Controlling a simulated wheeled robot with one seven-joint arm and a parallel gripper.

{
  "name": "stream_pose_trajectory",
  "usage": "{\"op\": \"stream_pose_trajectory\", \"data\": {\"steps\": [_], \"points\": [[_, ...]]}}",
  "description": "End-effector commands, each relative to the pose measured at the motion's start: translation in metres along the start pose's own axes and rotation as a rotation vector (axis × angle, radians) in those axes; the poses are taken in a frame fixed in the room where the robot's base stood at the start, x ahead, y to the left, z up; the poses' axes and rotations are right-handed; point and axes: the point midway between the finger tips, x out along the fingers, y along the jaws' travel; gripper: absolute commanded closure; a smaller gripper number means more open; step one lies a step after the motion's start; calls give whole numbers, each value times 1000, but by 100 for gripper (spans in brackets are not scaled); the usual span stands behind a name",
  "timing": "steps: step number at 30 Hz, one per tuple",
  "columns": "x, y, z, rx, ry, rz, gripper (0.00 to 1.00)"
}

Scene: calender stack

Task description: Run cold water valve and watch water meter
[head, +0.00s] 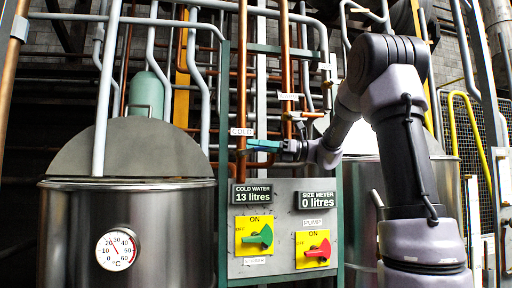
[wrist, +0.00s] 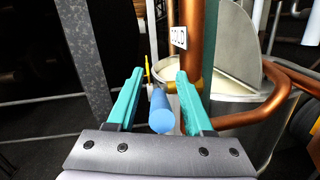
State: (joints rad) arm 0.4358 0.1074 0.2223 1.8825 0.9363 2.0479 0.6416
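The cold water meter (head: 253,194) on the grey panel reads 13 litres. A tag marked COLD (head: 242,131) is on a copper pipe above the panel, and it also shows in the wrist view (wrist: 180,37). A blue valve handle (wrist: 160,112) lies between the fingers of my gripper (wrist: 160,72), pointing toward the wrist camera. The teal fingers stand open with a gap on both sides of the handle. In the head view my gripper (head: 252,147) is just below the COLD tag; I cannot clearly make out the handle there.
The size meter (head: 318,200) reads 0 litres. Below are a green switch (head: 258,237) and a red pump switch (head: 315,252). A steel vat (head: 75,225) with a dial thermometer (head: 118,249) stands at left. Copper pipes (wrist: 250,110) run close right of my gripper.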

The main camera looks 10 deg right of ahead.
Motion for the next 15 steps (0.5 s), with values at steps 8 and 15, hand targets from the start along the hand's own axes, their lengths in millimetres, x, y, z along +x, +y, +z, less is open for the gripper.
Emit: {"op": "stream_pose_trajectory", "data": {"steps": [8,15], "points": [[-2,0,0,0,-1,0,49],[-37,-1,0,1,-2,-4,49]]}}
